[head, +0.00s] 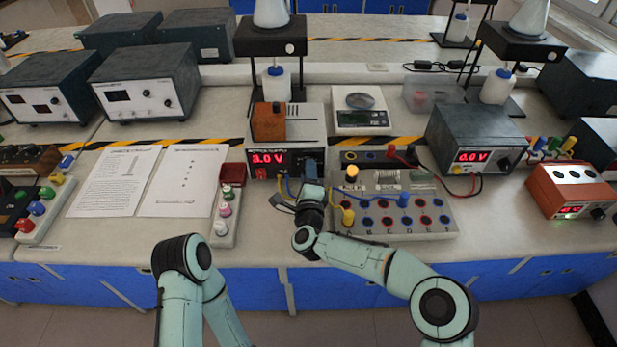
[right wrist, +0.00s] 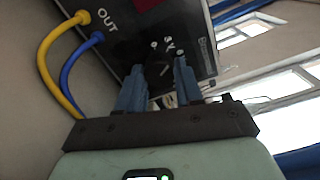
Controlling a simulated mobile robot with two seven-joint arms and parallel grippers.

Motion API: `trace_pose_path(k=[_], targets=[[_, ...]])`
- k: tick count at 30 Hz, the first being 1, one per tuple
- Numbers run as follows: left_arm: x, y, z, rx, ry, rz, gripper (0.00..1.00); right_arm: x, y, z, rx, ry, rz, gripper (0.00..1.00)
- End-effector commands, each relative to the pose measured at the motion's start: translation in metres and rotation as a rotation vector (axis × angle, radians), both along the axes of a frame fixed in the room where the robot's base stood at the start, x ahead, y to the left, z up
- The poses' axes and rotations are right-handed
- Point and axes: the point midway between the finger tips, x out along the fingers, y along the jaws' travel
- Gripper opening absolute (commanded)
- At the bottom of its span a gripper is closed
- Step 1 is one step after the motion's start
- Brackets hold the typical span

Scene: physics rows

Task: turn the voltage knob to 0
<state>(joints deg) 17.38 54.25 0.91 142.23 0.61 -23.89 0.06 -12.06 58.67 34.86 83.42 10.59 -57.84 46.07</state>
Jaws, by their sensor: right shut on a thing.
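The power supply (head: 287,128) stands at the middle of the bench, and its red display (head: 268,158) reads 3.0 V. My right gripper (head: 311,172) is at the right part of its front panel and hides the knob in the head view. In the right wrist view the dark voltage knob (right wrist: 158,74) sits between the blue fingers of my right gripper (right wrist: 159,72), with a "V" marking close by. The fingers are shut on the knob. My left arm shows at the lower left, but its gripper is not in view.
Yellow and blue cables (right wrist: 52,48) plug in beside "OUT". They run to a circuit board (head: 395,213) at the right. An orange-brown box (head: 269,122) sits on the supply. Papers (head: 183,182) lie left, and another supply (head: 475,135) reading 0.0 V stands right.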

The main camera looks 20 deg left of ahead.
Motion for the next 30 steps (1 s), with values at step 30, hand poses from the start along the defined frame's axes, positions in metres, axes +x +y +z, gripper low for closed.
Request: trace_pose_path(k=[30], targets=[[0.007, 0.000, -0.014, 0.003, -0.024, 0.005, 0.43, 0.000, 0.000, 0.001, -0.774, -0.220, -0.001, 0.05]])
